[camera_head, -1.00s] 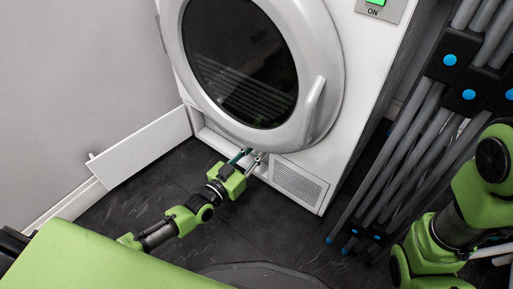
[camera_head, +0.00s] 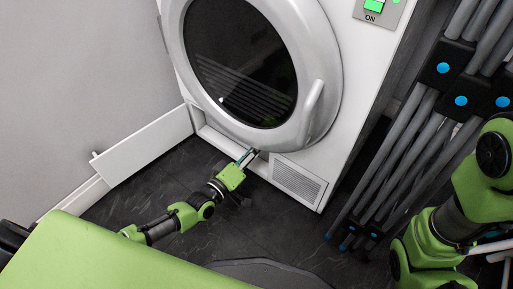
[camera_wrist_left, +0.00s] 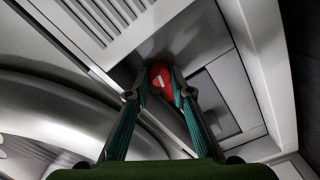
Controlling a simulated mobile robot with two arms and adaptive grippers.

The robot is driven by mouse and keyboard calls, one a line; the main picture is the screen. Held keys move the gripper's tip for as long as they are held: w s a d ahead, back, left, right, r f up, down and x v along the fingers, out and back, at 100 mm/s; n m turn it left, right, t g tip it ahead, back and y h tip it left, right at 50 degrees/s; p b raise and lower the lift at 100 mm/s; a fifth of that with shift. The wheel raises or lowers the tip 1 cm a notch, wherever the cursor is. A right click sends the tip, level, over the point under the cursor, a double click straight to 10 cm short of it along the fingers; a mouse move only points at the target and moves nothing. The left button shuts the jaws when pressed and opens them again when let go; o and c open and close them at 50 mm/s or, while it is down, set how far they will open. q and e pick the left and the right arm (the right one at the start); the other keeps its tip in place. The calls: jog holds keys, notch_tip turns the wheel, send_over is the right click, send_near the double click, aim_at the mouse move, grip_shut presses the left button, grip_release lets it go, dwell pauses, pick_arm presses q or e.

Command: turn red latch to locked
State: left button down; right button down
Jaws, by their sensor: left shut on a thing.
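The red latch (camera_wrist_left: 161,77) shows in the left wrist view as a small red knob with a pale mark, set in the recess low on the dryer. My left gripper (camera_wrist_left: 160,92) has a fingertip on each side of it and is shut on it. In the head view my left gripper (camera_head: 253,153) reaches the base of the dryer (camera_head: 335,130), just under the round door. The latch cannot be made out there. My right gripper is out of view; only part of my right arm shows at the right.
A white flap (camera_head: 145,147) stands open at the lower left of the dryer. A vent grille (camera_head: 297,180) is right of the recess. Folded grey poles with blue-dotted joints (camera_head: 460,90) lean at the right. Dark floor in front is mostly clear.

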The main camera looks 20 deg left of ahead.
pick_arm(q)
jog(key=shift+f+n, duration=0.1)
jog(key=shift+n, duration=1.6)
jog(key=c, duration=1.8)
grip_release()
jog(key=v, duration=0.8)
jog(key=shift+s+a, duration=0.1)
